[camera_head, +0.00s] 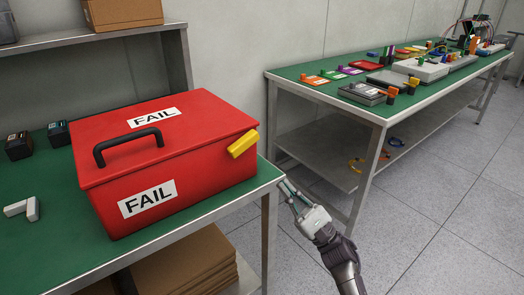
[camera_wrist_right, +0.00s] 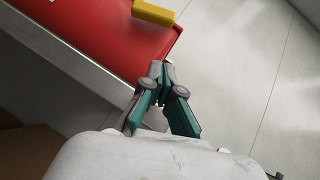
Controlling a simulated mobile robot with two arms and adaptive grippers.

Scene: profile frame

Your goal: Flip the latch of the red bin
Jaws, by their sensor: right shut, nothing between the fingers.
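The red bin (camera_head: 207,147) stands on a green-topped table with its lid shut. It has a black handle and white FAIL labels. Its yellow latch (camera_head: 243,143) sits on the right side at the lid edge and lies slanted. In the right wrist view the bin (camera_wrist_right: 110,38) fills the top left and the latch (camera_wrist_right: 154,13) is at the top edge. My right gripper (camera_head: 284,187) is just off the table's right corner, below and right of the latch and apart from it. In the wrist view its fingertips (camera_wrist_right: 161,68) meet, with nothing between them. My left gripper is not in view.
The green table (camera_head: 62,226) has two dark boxes and two small white blocks left of the bin. Cardboard (camera_head: 190,262) is stacked underneath. A second green table (camera_head: 303,72) with several parts and devices stands at the back right. The floor (camera_head: 440,215) to the right is clear.

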